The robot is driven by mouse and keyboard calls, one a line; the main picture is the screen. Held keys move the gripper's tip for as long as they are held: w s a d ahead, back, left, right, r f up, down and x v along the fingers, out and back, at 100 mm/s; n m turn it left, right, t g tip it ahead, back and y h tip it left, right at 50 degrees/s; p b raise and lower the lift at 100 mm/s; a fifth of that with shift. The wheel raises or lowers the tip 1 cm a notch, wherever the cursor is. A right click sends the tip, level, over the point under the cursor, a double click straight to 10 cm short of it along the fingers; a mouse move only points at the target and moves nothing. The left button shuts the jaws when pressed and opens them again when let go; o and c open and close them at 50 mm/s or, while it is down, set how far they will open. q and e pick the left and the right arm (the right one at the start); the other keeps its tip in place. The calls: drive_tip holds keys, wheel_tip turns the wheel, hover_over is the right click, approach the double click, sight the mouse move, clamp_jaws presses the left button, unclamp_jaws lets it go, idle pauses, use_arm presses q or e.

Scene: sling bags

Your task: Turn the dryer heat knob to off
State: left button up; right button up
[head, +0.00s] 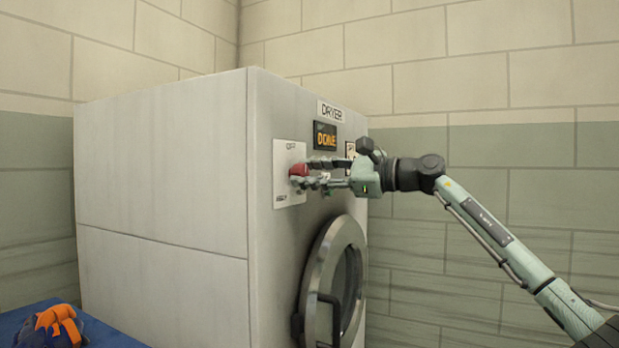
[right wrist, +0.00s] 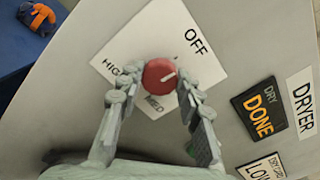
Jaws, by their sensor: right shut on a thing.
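The red heat knob (head: 299,170) sits on a white dial plate (head: 289,190) on the dryer's front. In the right wrist view, the knob (right wrist: 158,76) has a white mark on its right side, slanting slightly upward. The plate reads OFF at upper right, HIGH at left and MED below. The mark does not line up with the OFF label. My right gripper (head: 304,173) is shut on the knob, one finger on each side. The right finger hides part of the plate. My left gripper is not in view.
The dryer (head: 165,170) has a round door (head: 318,270) with a handle below the knob. A display reading DONE (head: 325,136) sits beside the plate. A blue surface (head: 105,335) at lower left holds an orange and dark item (head: 55,322). A tiled wall stands behind.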

drive_tip(key=shift+n, duration=0.6)
drive_tip(key=o, duration=1.2)
drive_tip(key=shift+c, duration=0.2)
drive_tip(key=v, duration=1.2)
